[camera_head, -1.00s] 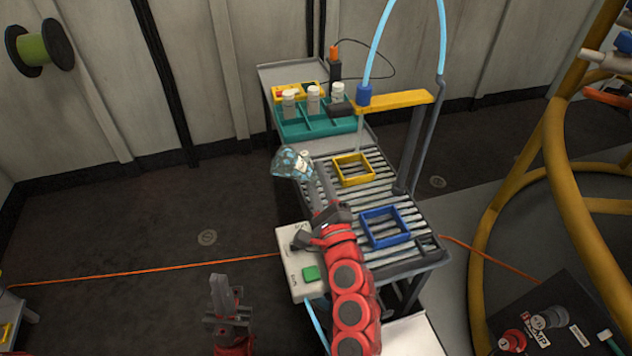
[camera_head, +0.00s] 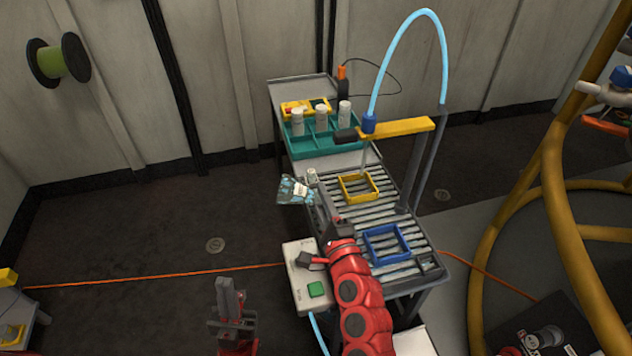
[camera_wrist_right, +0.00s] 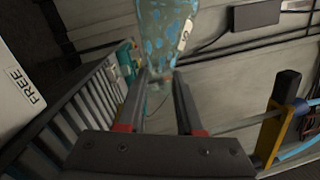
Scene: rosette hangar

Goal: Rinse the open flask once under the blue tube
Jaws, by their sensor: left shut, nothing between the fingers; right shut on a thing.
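The blue-speckled clear flask (camera_head: 294,190) is held beside the left edge of the slatted rack, its wide body pointing left in the head view. In the right wrist view the flask (camera_wrist_right: 165,35) extends beyond the fingertips, its narrow end between them. My right gripper (camera_head: 321,199) is shut on it. The light-blue tube (camera_head: 410,22) arches down to a blue nozzle (camera_head: 368,123) on a yellow arm, right of and above the flask. The flask is not under it. My left gripper (camera_head: 228,295) is shut and empty, low at the left.
On the slatted rack (camera_head: 345,218) lie a yellow frame (camera_head: 359,187) and a blue frame (camera_head: 387,243). A teal tray (camera_head: 327,141) with white-capped bottles stands behind. Yellow pipes (camera_head: 560,210) stand right.

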